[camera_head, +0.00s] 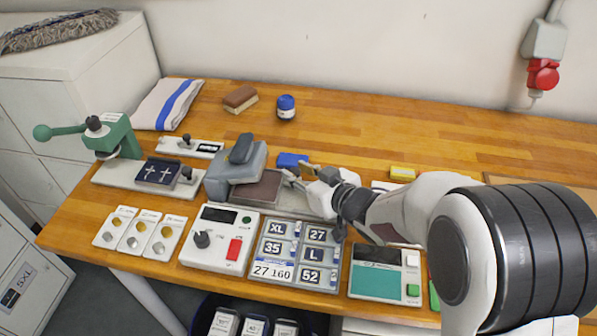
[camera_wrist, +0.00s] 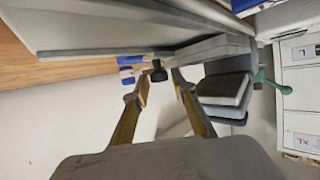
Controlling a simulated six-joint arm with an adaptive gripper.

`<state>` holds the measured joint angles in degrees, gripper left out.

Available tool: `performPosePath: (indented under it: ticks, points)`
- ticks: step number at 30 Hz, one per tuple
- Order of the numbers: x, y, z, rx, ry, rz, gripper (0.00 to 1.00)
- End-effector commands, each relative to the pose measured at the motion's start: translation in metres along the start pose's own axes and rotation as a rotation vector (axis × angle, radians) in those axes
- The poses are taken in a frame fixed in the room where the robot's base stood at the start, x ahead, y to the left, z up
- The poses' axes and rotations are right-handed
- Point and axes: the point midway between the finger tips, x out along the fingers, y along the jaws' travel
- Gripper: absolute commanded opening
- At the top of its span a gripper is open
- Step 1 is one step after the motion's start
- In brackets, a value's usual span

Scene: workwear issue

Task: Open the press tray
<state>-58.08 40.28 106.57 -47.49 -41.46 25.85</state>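The grey press (camera_head: 236,166) stands at the table's middle left, its block with a dark grey handle on top. A flat brown plate (camera_head: 258,190) sits at its front right, on a pale base; I take this plate to be the press tray, but cannot be sure. My gripper (camera_head: 294,180) is just right of the brown plate, low over the pale base. In the wrist view my gripper (camera_wrist: 159,78) has its two fingers apart, with a small black knob (camera_wrist: 158,71) showing between the tips. I cannot tell whether they touch the knob or what it belongs to.
A green lever press (camera_head: 118,137) stands at the left. A control box (camera_head: 219,238) and a size-label board (camera_head: 298,254) lie in front. A blue block (camera_head: 292,160) and a yellow block (camera_head: 402,173) lie behind my gripper.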

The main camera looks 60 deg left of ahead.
Motion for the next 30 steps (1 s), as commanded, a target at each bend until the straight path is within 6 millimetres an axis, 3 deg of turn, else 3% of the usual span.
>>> performPosePath:
  ticks: [4, 7, 17, 30]
  points:
    - [0.0, 0.0, 0.0, 0.0, 0.0, 0.0, 0.26]
    - [0.0, 0.0, 0.0, 0.0, 0.0, 0.0, 0.0]
    - [-0.006, 0.007, 0.003, 0.0, -0.001, 0.002, 0.0]
    - [-0.046, 0.052, 0.019, 0.001, 0.0, 0.005, 0.0]
